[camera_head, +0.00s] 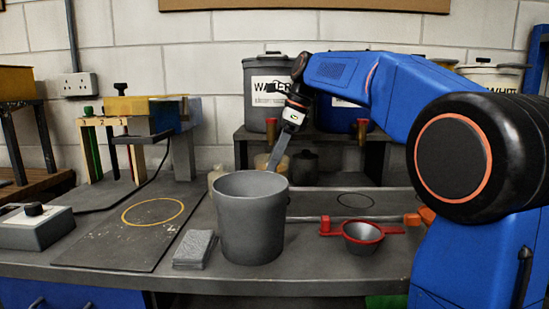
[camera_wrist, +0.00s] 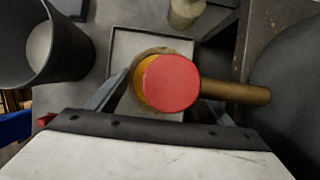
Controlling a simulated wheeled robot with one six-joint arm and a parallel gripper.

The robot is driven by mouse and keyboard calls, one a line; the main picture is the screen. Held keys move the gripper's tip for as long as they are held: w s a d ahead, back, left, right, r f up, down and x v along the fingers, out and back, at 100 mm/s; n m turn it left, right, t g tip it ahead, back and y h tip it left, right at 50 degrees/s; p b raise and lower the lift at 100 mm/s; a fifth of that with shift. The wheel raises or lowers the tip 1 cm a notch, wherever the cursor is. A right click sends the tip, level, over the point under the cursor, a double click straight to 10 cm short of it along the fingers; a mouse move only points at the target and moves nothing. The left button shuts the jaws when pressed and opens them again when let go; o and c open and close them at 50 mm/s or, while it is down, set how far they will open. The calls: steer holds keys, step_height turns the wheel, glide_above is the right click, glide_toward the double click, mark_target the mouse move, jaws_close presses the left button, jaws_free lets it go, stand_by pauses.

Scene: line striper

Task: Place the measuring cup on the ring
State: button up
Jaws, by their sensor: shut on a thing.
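My gripper (camera_head: 273,166) reaches down behind the grey bucket, below the tap of the WATER container. In the wrist view my gripper (camera_wrist: 160,86) has a finger on each side of a small round cup with orange-yellow inside, seemingly the measuring cup (camera_wrist: 141,90). A red tap knob hides most of it. In the head view the cup (camera_head: 262,161) is a pale yellowish shape partly behind a finger and the bucket. I cannot tell if it touches the surface below. A thin black ring (camera_head: 356,193) is on the bench at right; a yellow ring (camera_head: 152,201) is on the dark board at left.
The grey bucket (camera_head: 252,225) stands directly in front of my gripper. A brass tap (camera_wrist: 235,91) with a red knob (camera_wrist: 171,83) overhangs the cup. A red-handled bowl (camera_head: 363,235) sits in front of the black ring. A pale bottle (camera_head: 214,178) stands left of the cup.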

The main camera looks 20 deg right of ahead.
steer(key=o, duration=2.1)
steer(key=v, duration=1.2)
steer(key=shift+r, duration=0.1)
